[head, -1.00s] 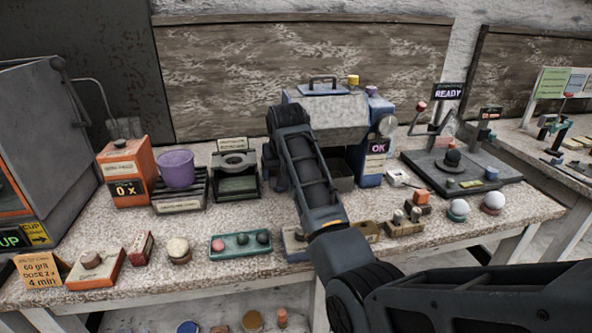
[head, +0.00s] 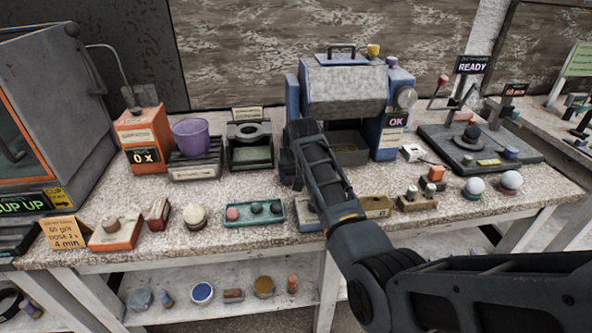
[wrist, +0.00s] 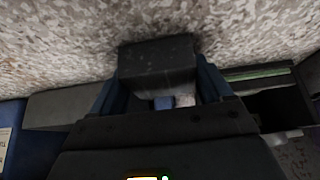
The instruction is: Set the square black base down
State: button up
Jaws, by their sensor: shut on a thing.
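The square black base (wrist: 158,62) is a dark block between the two blue fingers of my gripper (wrist: 160,84) in the wrist view. The gripper is shut on it. The speckled bench top (wrist: 60,50) shows close beyond the block, with a dark shadow at its edge. I cannot tell whether the base touches the bench. In the head view my arm reaches over the bench in front of the blue machine (head: 345,90). The arm hides the fingers and the base there.
A purple cup (head: 192,138) stands on a rack left of the arm. A teal tray (head: 240,221) with several balls lies at the front. White spheres (head: 474,187) stand on holders at right. A dark platform (head: 520,158) with a ready sign lies back right.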

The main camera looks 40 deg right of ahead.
jog(key=shift+f, duration=0.1)
jog(key=o, duration=1.4)
